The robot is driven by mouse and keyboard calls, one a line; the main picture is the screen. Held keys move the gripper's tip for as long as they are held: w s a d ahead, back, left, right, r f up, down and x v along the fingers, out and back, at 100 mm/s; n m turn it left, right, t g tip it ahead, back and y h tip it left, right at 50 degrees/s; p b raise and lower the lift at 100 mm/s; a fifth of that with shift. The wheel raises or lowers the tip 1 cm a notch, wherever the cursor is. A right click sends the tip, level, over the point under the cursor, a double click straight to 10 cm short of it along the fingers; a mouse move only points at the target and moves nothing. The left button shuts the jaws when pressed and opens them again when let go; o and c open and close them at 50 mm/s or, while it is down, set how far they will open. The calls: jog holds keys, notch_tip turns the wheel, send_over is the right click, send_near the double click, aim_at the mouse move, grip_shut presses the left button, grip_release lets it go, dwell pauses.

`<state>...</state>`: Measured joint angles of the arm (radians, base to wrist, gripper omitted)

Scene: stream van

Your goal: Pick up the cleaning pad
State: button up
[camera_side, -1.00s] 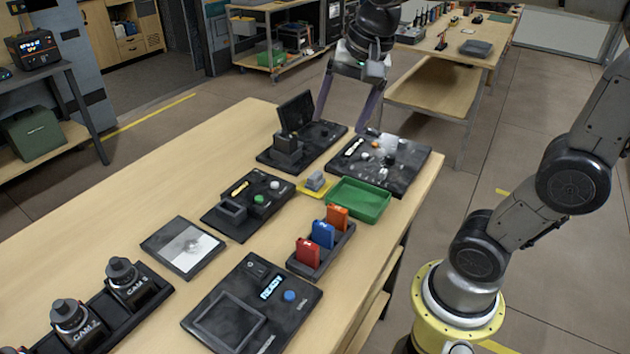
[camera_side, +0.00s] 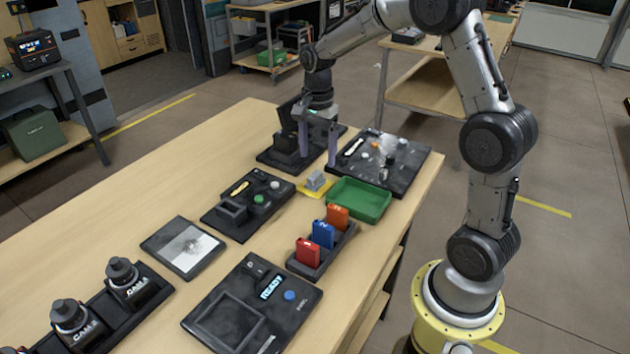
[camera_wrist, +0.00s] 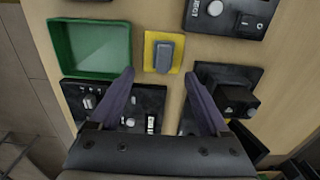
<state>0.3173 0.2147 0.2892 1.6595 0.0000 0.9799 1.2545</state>
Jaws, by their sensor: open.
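The cleaning pad (camera_side: 315,182) appears to be the small grey block on a yellow square, lying on the wooden table just left of the green tray. In the wrist view the pad (camera_wrist: 164,52) lies ahead of the fingertips, near the middle top. My gripper (camera_side: 318,160) is open and empty, above and behind the pad in the side view. Its two purple fingers (camera_wrist: 159,75) are spread wide in the wrist view, apart from the pad. Nothing hides the pad in either view.
The green tray (camera_side: 389,201) is close beside the pad. Dark panels with raised parts lie around: one with knobs (camera_side: 410,155), one with an upright screen (camera_side: 268,158), one with a green button (camera_side: 225,222). A rack (camera_side: 303,271) holds coloured blocks.

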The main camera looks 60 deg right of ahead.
aim_at(315, 175)
jog(key=shift+w+a+f, duration=0.1)
jog(key=shift+w+f, duration=0.05)
jog(key=shift+f, duration=1.65)
jog(key=shift+w+a+f, duration=0.1)
jog(key=shift+f, duration=1.65)
grip_shut()
